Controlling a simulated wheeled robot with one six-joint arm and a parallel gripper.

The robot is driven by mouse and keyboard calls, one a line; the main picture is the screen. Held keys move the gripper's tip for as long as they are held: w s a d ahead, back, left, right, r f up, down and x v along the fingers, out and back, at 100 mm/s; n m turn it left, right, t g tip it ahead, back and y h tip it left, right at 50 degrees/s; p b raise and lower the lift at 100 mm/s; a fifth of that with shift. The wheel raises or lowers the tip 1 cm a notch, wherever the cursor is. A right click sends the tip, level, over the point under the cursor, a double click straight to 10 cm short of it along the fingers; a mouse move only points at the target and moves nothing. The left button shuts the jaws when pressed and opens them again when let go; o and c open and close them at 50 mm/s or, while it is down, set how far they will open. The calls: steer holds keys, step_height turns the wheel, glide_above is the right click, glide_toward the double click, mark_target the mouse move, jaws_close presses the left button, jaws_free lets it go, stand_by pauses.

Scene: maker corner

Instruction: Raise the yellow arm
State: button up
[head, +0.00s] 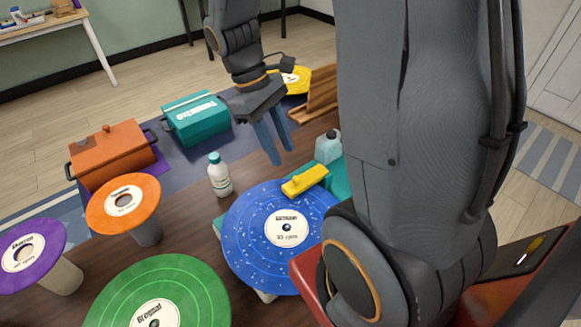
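The yellow arm (305,180) is a short yellow bar at the upper right edge of the blue record (263,222). It looks low over the record; I cannot tell whether it touches it. The blue record lies on a teal base (341,183), partly hidden by my arm. My gripper (281,156) hangs above and left of the yellow arm, fingers pointing down. Its two bluish fingers are apart with nothing between them. It is clear of the yellow arm in this view.
A white bottle (220,179) stands left of the blue record. A pale jug-like object (328,148) stands behind the yellow arm. Green (185,285), orange (145,196) and purple (47,243) discs stand left. An orange pot (115,150) and teal box (198,122) lie beyond.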

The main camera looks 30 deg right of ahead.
mark_target(296, 178)
steer(key=shift+d+p+x, duration=0.15)
steer(key=shift+p+x, duration=0.2)
steer(key=shift+x, duration=1.55)
steer(key=shift+d+p+x, duration=0.2)
steer(key=shift+p+x, duration=0.1)
steer(key=shift+x, duration=1.65)
steer(key=shift+s+r, duration=0.1)
jaws_close()
